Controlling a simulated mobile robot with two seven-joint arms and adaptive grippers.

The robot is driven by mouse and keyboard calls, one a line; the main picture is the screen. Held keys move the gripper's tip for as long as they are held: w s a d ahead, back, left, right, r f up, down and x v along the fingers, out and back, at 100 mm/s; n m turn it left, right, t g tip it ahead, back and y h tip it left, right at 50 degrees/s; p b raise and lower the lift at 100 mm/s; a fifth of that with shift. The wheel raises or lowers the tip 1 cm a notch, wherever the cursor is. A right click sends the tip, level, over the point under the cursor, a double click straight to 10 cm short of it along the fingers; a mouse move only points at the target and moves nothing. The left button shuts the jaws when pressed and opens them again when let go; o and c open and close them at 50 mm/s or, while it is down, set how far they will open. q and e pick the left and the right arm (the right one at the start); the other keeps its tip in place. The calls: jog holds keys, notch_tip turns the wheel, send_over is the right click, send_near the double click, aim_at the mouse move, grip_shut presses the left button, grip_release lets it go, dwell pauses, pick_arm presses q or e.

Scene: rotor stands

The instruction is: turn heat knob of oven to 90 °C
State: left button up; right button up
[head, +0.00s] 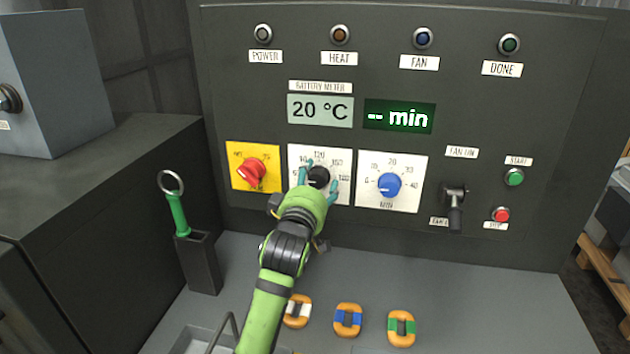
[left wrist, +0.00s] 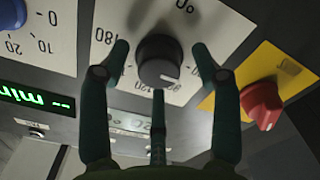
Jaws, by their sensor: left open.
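The black heat knob (head: 318,177) sits on a white dial plate (head: 342,156) in the middle of the oven panel, between a red knob and a blue knob. In the left wrist view the heat knob (left wrist: 159,62) shows a light pointer line near its lower right side. My left gripper (head: 319,183) is at the knob, with its teal fingers open on either side of it. In the left wrist view the fingers (left wrist: 160,62) look apart from the knob's sides. The display (head: 320,110) reads 20 °C. My right gripper is not in view.
A red knob (head: 251,173) on a yellow plate is close on the left, and a blue minute knob (head: 389,185) is on the right. A black lever (head: 455,205) and green and red buttons lie further right. Several orange rings rest on the ledge below.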

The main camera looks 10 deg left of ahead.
pick_arm(q)
jog(key=shift+c, duration=0.4)
jog(key=c, duration=1.1)
jog(key=shift+r, duration=0.1)
jog(key=shift+m, duration=0.4)
jog(key=m+p, duration=0.2)
jog(key=m, duration=0.1)
jog(key=shift+r, duration=0.15)
jog(key=shift+m+p, duration=0.95)
jog(key=shift+m, duration=1.55)
jog(key=shift+r, duration=0.1)
